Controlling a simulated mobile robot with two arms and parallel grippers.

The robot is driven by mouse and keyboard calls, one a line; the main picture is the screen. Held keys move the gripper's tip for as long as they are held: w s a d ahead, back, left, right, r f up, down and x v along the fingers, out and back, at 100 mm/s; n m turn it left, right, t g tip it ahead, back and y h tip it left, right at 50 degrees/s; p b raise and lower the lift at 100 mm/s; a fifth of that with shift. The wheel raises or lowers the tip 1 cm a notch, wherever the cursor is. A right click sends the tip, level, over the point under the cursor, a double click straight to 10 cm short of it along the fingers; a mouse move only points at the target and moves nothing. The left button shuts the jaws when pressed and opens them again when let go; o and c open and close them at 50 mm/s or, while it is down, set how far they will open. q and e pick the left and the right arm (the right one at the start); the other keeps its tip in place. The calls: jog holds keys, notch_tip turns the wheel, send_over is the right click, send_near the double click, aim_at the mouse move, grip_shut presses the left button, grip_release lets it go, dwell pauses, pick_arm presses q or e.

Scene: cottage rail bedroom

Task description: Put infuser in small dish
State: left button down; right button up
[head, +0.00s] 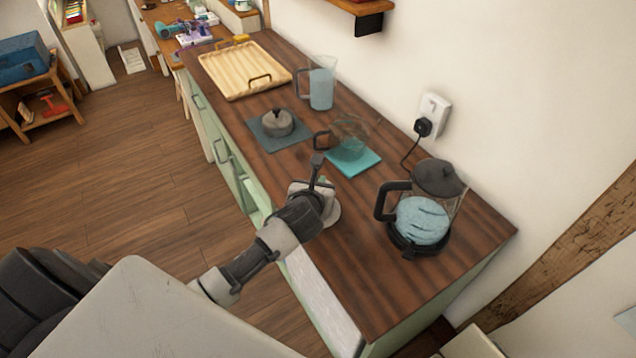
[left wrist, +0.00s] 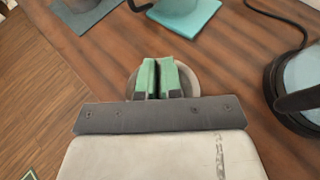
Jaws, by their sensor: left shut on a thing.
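My left gripper (head: 325,183) is shut over the near edge of the counter, with its green finger pads (left wrist: 158,80) close together in the left wrist view. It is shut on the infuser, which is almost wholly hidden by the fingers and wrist. The small dish (head: 333,214) is a pale round shape on the counter, partly covered by the gripper. Its rim also shows around the fingers in the left wrist view (left wrist: 191,80). The fingers are over the dish; I cannot tell whether the infuser touches it. My right gripper is not in view.
A French press (head: 423,220) stands to the right. Behind are a glass pot on a teal mat (head: 362,166), a grey lidded pot (head: 278,122) on a dark mat, a clear jug (head: 321,88) and a wooden tray (head: 232,75). The counter's front right is clear.

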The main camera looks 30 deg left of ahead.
pick_arm(q)
jog(key=c, duration=1.3)
grip_release()
jog(key=shift+f, duration=0.1)
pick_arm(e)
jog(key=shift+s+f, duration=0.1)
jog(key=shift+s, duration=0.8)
pick_arm(q)
jog(key=shift+s, duration=0.1)
jog(key=v, duration=1.2)
jog(key=shift+b, duration=0.4)
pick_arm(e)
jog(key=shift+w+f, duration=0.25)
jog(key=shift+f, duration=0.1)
